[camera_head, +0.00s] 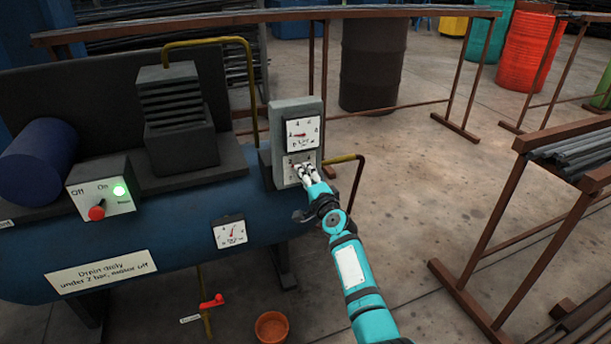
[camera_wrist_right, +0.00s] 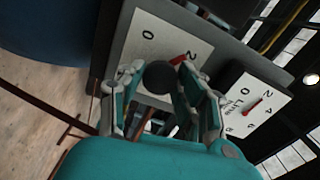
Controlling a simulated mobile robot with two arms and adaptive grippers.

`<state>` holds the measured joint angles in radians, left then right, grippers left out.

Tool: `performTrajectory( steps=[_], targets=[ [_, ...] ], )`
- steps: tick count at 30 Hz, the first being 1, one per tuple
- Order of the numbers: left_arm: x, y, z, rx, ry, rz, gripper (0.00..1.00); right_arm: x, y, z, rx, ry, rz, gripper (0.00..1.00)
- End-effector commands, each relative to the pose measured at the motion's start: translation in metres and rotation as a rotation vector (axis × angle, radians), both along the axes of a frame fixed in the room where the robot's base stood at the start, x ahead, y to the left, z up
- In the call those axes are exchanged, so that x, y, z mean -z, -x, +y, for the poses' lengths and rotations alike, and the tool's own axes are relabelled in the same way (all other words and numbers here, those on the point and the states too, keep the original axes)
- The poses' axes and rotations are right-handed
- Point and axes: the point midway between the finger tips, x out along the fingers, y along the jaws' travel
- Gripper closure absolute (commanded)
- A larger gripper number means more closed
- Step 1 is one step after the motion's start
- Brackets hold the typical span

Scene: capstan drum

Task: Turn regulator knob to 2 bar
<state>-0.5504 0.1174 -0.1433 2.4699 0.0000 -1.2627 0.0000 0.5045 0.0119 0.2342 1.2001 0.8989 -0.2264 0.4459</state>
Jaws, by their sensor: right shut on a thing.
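The regulator knob (camera_wrist_right: 159,77) is dark and round, on a white scale plate (camera_wrist_right: 147,40) marked 0 and 2. A red pointer (camera_wrist_right: 178,60) beside the knob lies close to the 2. My right gripper (camera_wrist_right: 158,88) is shut on the knob, with fingers on both sides. In the head view my right gripper (camera_head: 306,173) covers most of the knob on the grey panel (camera_head: 282,118). The line gauge (camera_head: 302,133) sits above it; in the wrist view its red needle (camera_wrist_right: 253,106) points near 2. My left gripper is out of view.
The blue tank (camera_head: 180,225) carries a tank gauge (camera_head: 229,233) and a switch box (camera_head: 101,190) with a lit green lamp. A yellow pipe (camera_head: 343,158) juts out right of the panel. A red drain valve (camera_head: 211,301) and an orange bowl (camera_head: 272,327) are below.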

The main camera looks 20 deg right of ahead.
Motion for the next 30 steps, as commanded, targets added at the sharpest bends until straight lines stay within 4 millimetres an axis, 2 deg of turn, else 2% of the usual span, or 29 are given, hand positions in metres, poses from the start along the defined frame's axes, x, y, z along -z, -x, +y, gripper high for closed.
performTrajectory(
  steps=[9, 25, 26, 30],
  targets=[
    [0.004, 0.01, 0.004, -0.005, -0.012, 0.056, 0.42, 0.001, 0.0, 0.0, 0.001, -0.116, -0.003, 0.97],
    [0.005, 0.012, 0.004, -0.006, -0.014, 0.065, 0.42, 0.001, 0.0, -0.001, 0.001, -0.136, -0.004, 0.97],
    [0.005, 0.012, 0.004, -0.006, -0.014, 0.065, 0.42, 0.001, 0.0, -0.001, 0.001, -0.135, -0.004, 0.63],
    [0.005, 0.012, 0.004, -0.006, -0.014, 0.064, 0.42, 0.001, 0.0, -0.001, 0.001, -0.135, -0.004, 0.44]
  ],
)
